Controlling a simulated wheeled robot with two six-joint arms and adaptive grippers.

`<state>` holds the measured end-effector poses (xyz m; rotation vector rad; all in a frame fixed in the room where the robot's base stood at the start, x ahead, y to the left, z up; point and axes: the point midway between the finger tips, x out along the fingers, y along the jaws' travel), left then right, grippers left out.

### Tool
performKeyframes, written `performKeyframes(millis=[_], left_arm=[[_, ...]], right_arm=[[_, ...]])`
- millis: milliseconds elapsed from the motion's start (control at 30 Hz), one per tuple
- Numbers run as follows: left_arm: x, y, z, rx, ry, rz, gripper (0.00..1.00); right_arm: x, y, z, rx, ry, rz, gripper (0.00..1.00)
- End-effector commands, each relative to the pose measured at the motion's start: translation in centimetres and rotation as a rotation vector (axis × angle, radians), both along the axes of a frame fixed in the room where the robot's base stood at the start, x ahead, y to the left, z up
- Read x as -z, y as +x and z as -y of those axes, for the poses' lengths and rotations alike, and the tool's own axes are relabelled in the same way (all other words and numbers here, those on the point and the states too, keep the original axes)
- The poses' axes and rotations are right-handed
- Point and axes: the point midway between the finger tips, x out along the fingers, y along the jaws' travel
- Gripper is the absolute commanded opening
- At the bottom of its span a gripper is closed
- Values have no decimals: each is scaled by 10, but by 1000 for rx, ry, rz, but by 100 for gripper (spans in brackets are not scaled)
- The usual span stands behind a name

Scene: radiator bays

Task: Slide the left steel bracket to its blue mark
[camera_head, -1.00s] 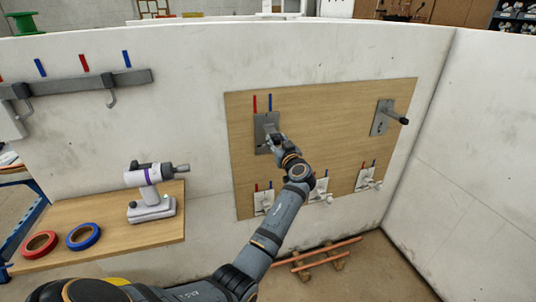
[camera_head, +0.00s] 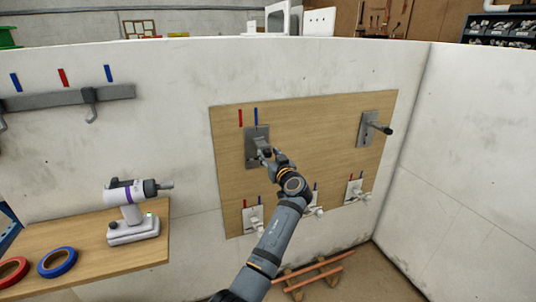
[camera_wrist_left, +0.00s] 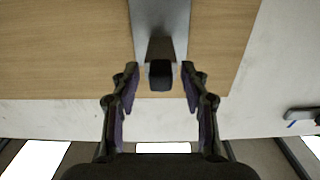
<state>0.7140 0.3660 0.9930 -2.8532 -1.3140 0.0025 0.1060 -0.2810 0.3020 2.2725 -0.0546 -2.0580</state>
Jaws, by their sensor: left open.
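The left steel bracket (camera_head: 251,137) is a grey plate on the wooden board (camera_head: 310,150), with an arm that sticks out to a black end (camera_wrist_left: 160,74). Above it are a red mark (camera_head: 240,118) and its blue mark (camera_head: 256,117). The plate's middle is roughly under the blue mark; the red mark is above its left edge. My left gripper (camera_head: 266,154) is in front of the bracket's lower part. In the wrist view, its open fingers (camera_wrist_left: 159,78) appear on either side of the black end, with gaps on both sides. My right gripper is out of view.
A second steel bracket (camera_head: 367,128) with a protruding arm is at the board's right. Several small white fittings line its bottom, including one at left (camera_head: 252,218). Copper pipes (camera_head: 313,271) lie below.

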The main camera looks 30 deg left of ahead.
Motion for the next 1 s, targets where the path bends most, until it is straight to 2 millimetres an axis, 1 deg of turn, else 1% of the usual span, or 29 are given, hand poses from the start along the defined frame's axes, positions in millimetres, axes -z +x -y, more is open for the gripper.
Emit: performKeyframes(millis=[100, 200, 300, 467, 867, 933, 967, 1000], left_arm=[[2, -16, 20, 3, -5, 0, 45], [1, -28, 34, 2, -6, -1, 45], [1, -36, 43, 2, -4, 0, 45], [0, -40, 48, 1, -1, 0, 45], [1, -40, 47, 2, -2, -3, 45], [12, -37, 49, 16, -2, -30, 45], [22, -36, 50, 29, -1, -56, 45], [40, -33, 54, 56, -2, -103, 45]], right_arm=[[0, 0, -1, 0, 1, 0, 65], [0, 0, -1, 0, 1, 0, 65], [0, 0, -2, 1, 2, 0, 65], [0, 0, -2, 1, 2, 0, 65], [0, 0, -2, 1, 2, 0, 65], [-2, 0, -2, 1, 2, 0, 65], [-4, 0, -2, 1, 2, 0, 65], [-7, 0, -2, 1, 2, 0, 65]])
